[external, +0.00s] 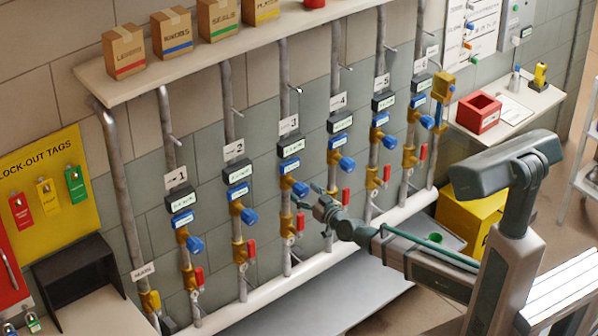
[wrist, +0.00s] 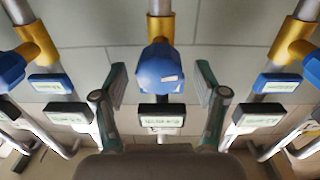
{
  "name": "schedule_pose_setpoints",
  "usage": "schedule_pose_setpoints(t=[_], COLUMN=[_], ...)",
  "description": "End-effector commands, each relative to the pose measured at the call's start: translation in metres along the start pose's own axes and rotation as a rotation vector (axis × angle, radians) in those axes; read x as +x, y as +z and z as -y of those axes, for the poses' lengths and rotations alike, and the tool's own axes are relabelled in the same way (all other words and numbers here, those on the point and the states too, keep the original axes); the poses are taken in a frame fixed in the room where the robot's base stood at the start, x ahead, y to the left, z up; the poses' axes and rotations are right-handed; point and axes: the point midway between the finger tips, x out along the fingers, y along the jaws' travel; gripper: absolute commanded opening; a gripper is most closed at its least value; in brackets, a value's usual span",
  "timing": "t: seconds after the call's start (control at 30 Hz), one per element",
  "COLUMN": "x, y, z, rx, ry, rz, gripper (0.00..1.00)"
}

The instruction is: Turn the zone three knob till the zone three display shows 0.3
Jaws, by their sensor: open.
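The zone three knob (external: 300,188) is blue and sits on a brass valve on the pipe under the "3" sign (external: 288,124). It fills the middle of the wrist view (wrist: 160,70), with a pale mark on its face. My gripper (external: 309,195) is open in front of it. In the wrist view my fingers (wrist: 160,88) stand on either side of the knob, with gaps visible at both sides. A black display box (external: 290,145) and a blue-framed display (external: 290,167) sit above the knob on this pipe. The black one also shows in the wrist view (wrist: 158,119). Their digits are too small to read.
Neighbouring pipes carry similar blue knobs, such as zone two's (external: 250,216) and zone four's (external: 346,164). A red lever (external: 300,221) hangs below the zone three knob. A white pipe (external: 350,235) runs along the bottom. A shelf with boxes (external: 175,30) is above.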

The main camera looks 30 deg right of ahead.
Motion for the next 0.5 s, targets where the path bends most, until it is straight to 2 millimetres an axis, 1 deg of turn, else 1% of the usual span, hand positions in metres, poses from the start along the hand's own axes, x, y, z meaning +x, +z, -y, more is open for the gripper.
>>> schedule_pose_setpoints(t=[0.03, 0.2, 0.3, 0.5], x=[0.013, 0.029, 0.033, 0.032], y=[-0.001, 0.0, 0.0, 0.0], z=[0.0, 0.0, 0.0, 0.0], rx=[-0.001, 0.0, 0.0, 0.0], ry=[0.0, 0.0, 0.0, 0.0], rz=[0.0, 0.001, 0.001, 0.001], gripper=[0.72, 0.72, 0.72, 0.72])
